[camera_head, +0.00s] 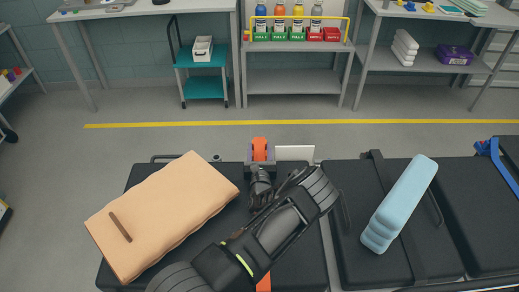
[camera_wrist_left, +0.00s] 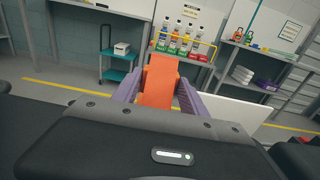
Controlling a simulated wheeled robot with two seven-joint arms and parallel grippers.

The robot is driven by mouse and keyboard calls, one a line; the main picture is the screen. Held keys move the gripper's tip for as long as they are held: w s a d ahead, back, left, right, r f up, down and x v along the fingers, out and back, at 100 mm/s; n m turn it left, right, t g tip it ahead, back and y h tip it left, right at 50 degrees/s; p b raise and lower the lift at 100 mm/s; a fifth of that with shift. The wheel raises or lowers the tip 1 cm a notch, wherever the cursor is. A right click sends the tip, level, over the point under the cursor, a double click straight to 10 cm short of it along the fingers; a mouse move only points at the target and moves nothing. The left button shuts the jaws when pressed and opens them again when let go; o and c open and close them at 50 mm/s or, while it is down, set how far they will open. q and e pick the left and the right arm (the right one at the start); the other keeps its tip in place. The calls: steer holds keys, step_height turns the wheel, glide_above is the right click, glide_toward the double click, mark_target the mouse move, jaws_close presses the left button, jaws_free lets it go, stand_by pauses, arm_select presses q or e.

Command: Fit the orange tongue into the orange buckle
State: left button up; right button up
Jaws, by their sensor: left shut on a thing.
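My left gripper (camera_head: 260,152) reaches over the far edge of the black pad, and its grey-purple fingers are closed on an orange piece, which I take for the orange tongue (camera_head: 260,148). In the left wrist view the orange tongue (camera_wrist_left: 159,82) stands up between the purple fingers (camera_wrist_left: 158,95). A second orange piece (camera_head: 264,284) shows at the bottom, mostly hidden under my left arm; I cannot tell whether it is the orange buckle. My right gripper is not in view.
A tan cushion (camera_head: 165,212) lies on the left black pad (camera_head: 140,174). A light blue cushion (camera_head: 402,200) lies on the right pad (camera_head: 350,180). A blue strap piece (camera_head: 490,148) is at far right. A white panel (camera_head: 294,153) stands beside the gripper. Beyond is open floor, with shelves behind.

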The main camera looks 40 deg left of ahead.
arm_select(q)
steer(key=shift+f+b, duration=0.35)
steer(key=shift+f, duration=0.15)
steer(key=o, duration=1.1)
steer(key=shift+r, duration=0.1)
steer(key=shift+c, duration=0.2)
steer(key=o, duration=0.4)
steer(key=shift+s, duration=0.1)
steer(key=shift+o, duration=0.2)
steer(key=shift+d+f, duration=0.1)
steer(key=shift+f, duration=0.1)
steer(key=v, duration=0.7)
steer(key=shift+b, duration=0.3)
steer(key=shift+s+d+r, duration=0.1)
steer(key=shift+s+d, duration=0.15)
steer(key=shift+s, duration=0.1)
